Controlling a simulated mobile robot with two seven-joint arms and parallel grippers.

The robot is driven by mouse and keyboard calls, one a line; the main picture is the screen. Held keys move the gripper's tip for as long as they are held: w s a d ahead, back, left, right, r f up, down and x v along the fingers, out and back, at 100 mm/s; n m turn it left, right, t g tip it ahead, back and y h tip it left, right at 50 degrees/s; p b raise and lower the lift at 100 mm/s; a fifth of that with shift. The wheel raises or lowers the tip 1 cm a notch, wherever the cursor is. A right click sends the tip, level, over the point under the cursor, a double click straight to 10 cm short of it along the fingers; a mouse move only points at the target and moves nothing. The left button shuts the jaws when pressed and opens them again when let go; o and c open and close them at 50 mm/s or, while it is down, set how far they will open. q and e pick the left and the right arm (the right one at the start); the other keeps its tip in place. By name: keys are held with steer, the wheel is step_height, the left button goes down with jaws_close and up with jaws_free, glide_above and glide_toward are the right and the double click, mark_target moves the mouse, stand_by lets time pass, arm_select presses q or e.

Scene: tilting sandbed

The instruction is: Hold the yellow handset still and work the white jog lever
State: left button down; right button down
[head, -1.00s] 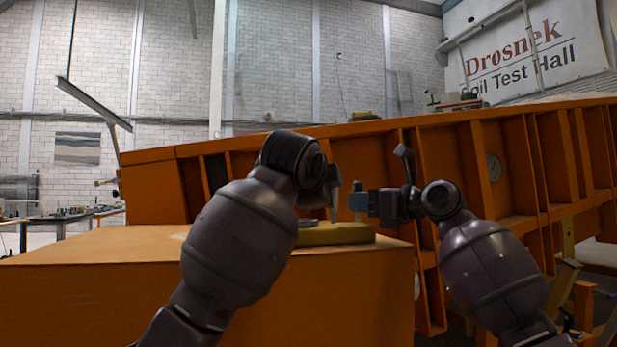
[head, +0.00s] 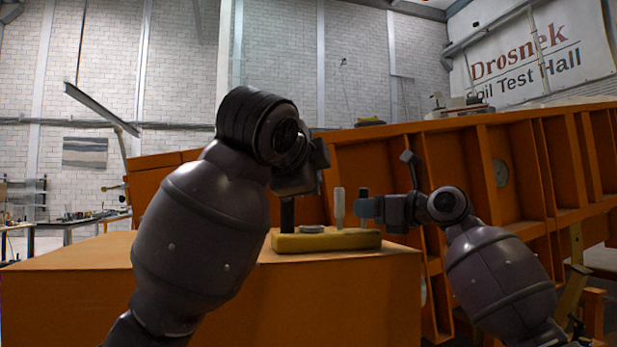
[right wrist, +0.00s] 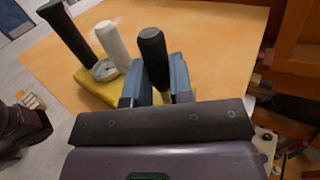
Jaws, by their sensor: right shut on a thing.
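The yellow handset (head: 325,241) lies on the orange box top, with a round dial (right wrist: 105,70) on it. The white jog lever (head: 339,208) stands upright from it; it also shows in the right wrist view (right wrist: 112,46). A black handle (head: 287,213) rises at the handset's left end. My right gripper (head: 368,206) is shut on another black handle (right wrist: 153,52), which stands between its blue fingers at the right end.
The orange box top (head: 220,248) is clear around the handset. The large orange ribbed sandbed (head: 455,160) rises behind and to the right. A workbench (head: 65,225) stands far left.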

steer(key=c, duration=0.9)
jaws_free()
steer(key=shift+d, duration=0.1)
